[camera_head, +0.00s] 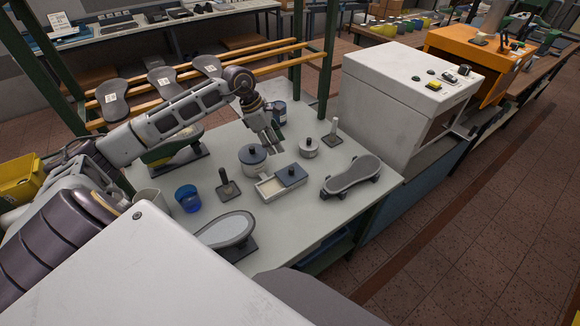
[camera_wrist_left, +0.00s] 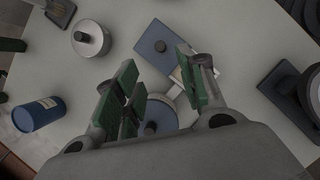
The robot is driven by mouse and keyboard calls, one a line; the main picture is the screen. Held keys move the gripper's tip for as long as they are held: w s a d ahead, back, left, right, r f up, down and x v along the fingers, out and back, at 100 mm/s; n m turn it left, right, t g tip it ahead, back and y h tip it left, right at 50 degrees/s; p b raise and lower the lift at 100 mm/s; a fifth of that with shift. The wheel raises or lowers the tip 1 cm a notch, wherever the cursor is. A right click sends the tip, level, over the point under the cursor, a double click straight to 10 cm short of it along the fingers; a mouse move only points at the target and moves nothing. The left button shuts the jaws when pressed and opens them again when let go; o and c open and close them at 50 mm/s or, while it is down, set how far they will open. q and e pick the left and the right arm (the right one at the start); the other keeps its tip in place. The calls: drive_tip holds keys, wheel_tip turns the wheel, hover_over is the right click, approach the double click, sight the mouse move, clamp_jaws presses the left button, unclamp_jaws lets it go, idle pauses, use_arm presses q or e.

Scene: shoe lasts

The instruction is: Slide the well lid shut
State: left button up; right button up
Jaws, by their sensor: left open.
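The well (camera_head: 267,190) is a small pale rectangular box on the table. Its blue-grey lid (camera_head: 291,175) with a dark knob covers the right part, and the left part is open. In the left wrist view, the lid (camera_wrist_left: 154,42) lies beyond the fingers, and part of the well (camera_wrist_left: 178,77) shows behind one finger. My left gripper (camera_head: 272,143) is open and empty, pointing down above the table behind the well, near a round pot. The wrist view shows its green-padded fingers (camera_wrist_left: 160,82) spread apart. My right gripper is out of view.
The round blue-lidded pot (camera_head: 253,157) stands behind the well. Bare tabletop (camera_head: 285,220) lies in front.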

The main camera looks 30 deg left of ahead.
sight(291, 168)
use_arm(q)
drive_tip(key=shift+p+x, duration=1.15)
drive_tip(key=shift+x, duration=5.2)
drive_tip(key=shift+c, duration=0.5)
clamp_jaws()
